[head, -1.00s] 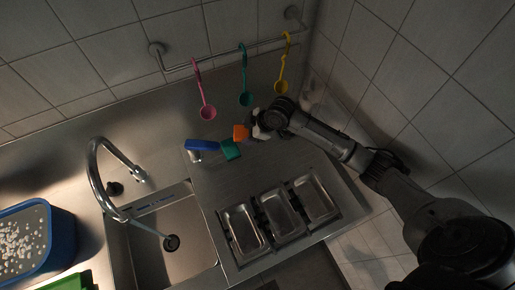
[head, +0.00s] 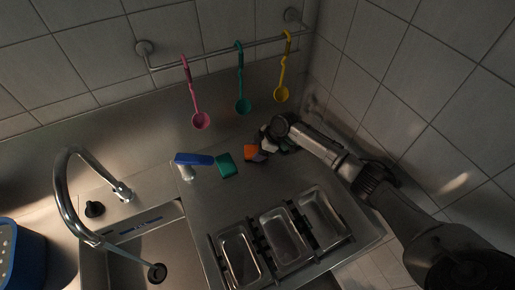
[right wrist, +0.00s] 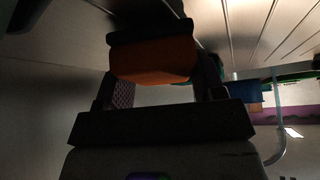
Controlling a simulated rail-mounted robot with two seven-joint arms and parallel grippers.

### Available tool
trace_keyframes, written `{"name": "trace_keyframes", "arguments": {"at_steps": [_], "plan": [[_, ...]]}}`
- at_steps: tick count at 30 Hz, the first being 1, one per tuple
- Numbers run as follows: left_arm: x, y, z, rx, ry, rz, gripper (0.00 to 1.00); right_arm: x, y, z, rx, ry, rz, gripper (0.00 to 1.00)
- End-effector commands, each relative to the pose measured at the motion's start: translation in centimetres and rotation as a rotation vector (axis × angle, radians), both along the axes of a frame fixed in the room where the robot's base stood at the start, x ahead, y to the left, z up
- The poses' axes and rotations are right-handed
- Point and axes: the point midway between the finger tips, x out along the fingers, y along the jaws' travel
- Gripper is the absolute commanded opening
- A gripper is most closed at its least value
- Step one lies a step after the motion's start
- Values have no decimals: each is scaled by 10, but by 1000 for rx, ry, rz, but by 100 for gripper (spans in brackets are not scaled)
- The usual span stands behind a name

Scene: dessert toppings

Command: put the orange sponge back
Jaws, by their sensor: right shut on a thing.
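The orange sponge (head: 251,152) is at the back of the steel counter, to the right of a green sponge (head: 226,165) with a gap between them. My right gripper (head: 264,146) reaches in from the right and is shut on it. In the right wrist view the orange sponge (right wrist: 155,60) sits between the two fingers, with a dark layer along its upper side. Whether it touches the counter is hard to tell. My left gripper is not in view.
A blue-topped object (head: 194,159) stands left of the green sponge. Pink (head: 201,121), teal (head: 243,106) and yellow (head: 281,94) ladles hang from a wall rail behind. Metal trays (head: 285,244) lie in front; a tap (head: 67,195) and sink are left.

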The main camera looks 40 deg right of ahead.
Motion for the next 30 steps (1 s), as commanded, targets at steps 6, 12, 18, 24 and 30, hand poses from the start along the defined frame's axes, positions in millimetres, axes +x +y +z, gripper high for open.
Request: {"name": "trace_keyframes", "arguments": {"at_steps": [6,12,18,24,30], "plan": [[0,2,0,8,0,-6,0,0,0,-3,-1,-1,-1,44],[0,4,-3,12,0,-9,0,0,0,-6,-1,0,-1,44],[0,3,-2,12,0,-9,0,0,0,-5,-1,0,-1,81],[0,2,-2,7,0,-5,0,0,0,-5,-1,0,-1,88],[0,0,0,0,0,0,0,0,0,-2,-1,0,-1,88]]}}
